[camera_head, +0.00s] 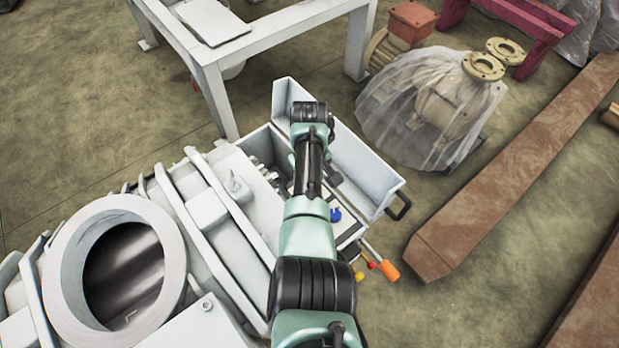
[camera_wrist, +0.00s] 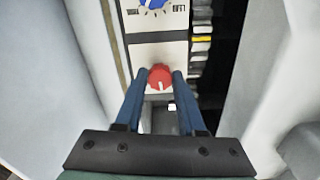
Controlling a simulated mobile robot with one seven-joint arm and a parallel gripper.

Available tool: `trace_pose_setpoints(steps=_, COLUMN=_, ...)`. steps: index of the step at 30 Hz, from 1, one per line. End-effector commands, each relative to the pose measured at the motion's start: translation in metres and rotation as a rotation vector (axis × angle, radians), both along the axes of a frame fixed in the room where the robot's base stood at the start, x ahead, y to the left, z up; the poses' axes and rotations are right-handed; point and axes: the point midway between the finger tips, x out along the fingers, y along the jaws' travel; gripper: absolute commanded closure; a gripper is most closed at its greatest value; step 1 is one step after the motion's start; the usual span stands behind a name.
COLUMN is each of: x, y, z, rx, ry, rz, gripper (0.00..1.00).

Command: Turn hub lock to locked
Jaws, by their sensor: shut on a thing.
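A round red knob (camera_wrist: 160,75) sits on a pale panel (camera_wrist: 146,52) in the wrist view, with a white mark on its lower side. The two blue fingers of my gripper (camera_wrist: 161,84) are shut on it, one on each side. A blue dial (camera_wrist: 152,5) with printed labels is above it, cut off by the frame edge. The blue dial also shows in the head view (camera_head: 335,214), beside my arm. My arm hides the red knob and most of my gripper in that view. No label reading hub lock is legible.
A raised white cover (camera_head: 345,160) with a black handle (camera_head: 398,207) stands along the right of the box. An orange-tipped lever (camera_head: 388,271) sticks out below. The white machine (camera_head: 205,205) fills the left. A column of small switches (camera_wrist: 201,45) lies right of the knob.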

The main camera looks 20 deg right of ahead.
Motion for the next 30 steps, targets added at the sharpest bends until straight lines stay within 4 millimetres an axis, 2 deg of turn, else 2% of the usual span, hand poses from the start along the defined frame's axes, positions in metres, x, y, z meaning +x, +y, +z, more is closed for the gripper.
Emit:
trace_pose_setpoints(steps=18, x=0.0019, y=-0.0007, z=0.0015, rx=-0.001, ry=-0.005, rz=0.571, gripper=1.0)
trace_pose_setpoints(steps=30, x=0.0021, y=0.0001, z=0.0011, rx=0.0, ry=-0.005, rz=0.813, gripper=1.0)
